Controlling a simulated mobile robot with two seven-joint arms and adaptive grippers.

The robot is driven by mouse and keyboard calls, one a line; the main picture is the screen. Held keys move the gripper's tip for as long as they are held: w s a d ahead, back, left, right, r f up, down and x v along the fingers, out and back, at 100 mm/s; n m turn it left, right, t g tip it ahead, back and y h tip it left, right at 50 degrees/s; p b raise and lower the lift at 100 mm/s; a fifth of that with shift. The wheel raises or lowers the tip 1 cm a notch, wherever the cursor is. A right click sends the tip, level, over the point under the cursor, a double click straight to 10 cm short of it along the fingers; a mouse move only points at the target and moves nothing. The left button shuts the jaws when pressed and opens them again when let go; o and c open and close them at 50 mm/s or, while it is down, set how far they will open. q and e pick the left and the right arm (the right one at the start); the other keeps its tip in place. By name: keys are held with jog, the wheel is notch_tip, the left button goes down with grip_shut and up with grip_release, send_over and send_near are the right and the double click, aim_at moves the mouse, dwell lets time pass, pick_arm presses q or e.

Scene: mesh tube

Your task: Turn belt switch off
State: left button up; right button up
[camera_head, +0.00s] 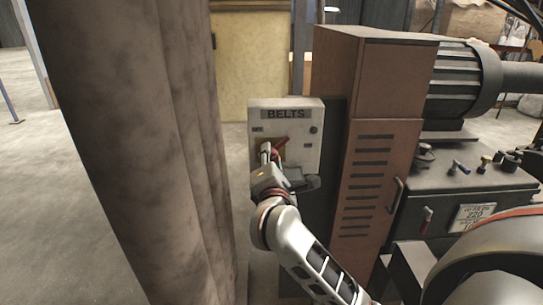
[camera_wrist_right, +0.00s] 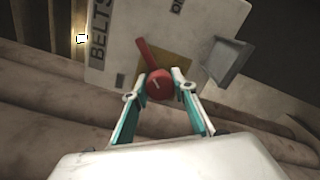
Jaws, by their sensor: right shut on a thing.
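The belt switch box (camera_head: 311,133) is a pale panel labelled BELTS, mounted upright in the middle of the head view. Its red switch handle (camera_head: 279,146) shows just beyond my right gripper (camera_head: 266,152). In the right wrist view the box (camera_wrist_right: 205,15) appears tilted, and the red handle (camera_wrist_right: 147,54) with its round red knob (camera_wrist_right: 160,84) sits on a yellow plate (camera_wrist_right: 180,66). My right gripper (camera_wrist_right: 161,81) has its two fingers on either side of the knob and is shut on it. My left gripper is not in view.
A thick mottled column (camera_head: 135,120) stands close to the left of the box. A brown vented cabinet (camera_head: 375,130) stands to its right, with a control panel (camera_head: 460,190) and a ribbed motor (camera_head: 462,80) beyond. Open floor (camera_head: 55,190) lies at the far left.

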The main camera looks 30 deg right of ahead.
jog(key=shift+n+p, duration=0.4)
jog(key=shift+n, duration=1.1)
jog(key=n+p, duration=0.3)
jog(key=n, duration=0.1)
jog(key=shift+n+p, duration=0.3)
jog(key=shift+f+n+p, duration=0.1)
jog(key=shift+n+p, duration=0.4)
jog(key=shift+n, duration=0.2)
jog(key=o, duration=1.1)
